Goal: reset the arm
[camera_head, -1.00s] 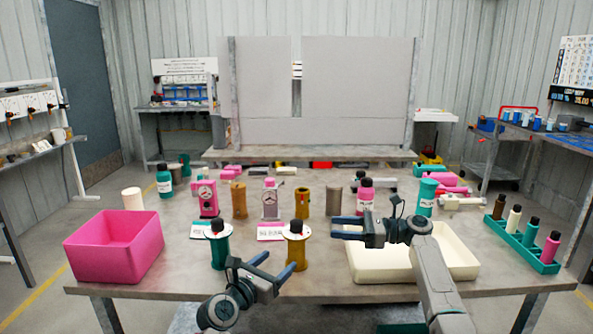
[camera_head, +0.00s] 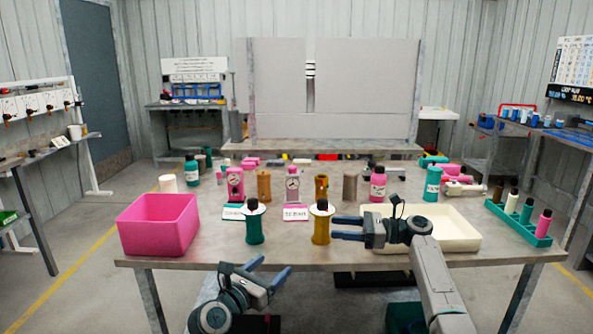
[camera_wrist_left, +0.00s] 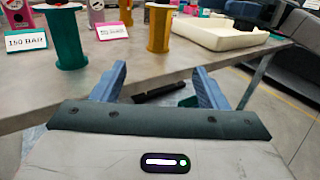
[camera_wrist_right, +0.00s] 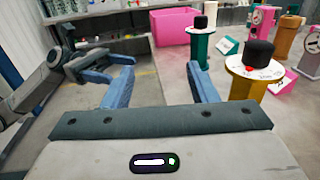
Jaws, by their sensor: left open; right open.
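My left gripper (camera_head: 268,271) is open and empty, below and in front of the table's front edge. In the left wrist view its fingers (camera_wrist_left: 160,85) stand apart with the table edge beyond them. My right gripper (camera_head: 340,228) is open and empty, pointing left in front of the cream tray (camera_head: 462,241), near the yellow spool (camera_head: 321,230). In the right wrist view its fingers (camera_wrist_right: 160,90) stand apart with the floor between them. The yellow spool also shows there (camera_wrist_right: 243,88), right of the fingers and apart from them.
A pink bin (camera_head: 158,226) stands at the table's left front. A green spool (camera_head: 254,229) stands beside label cards. A green rack (camera_head: 518,224) with several bottles is at the right.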

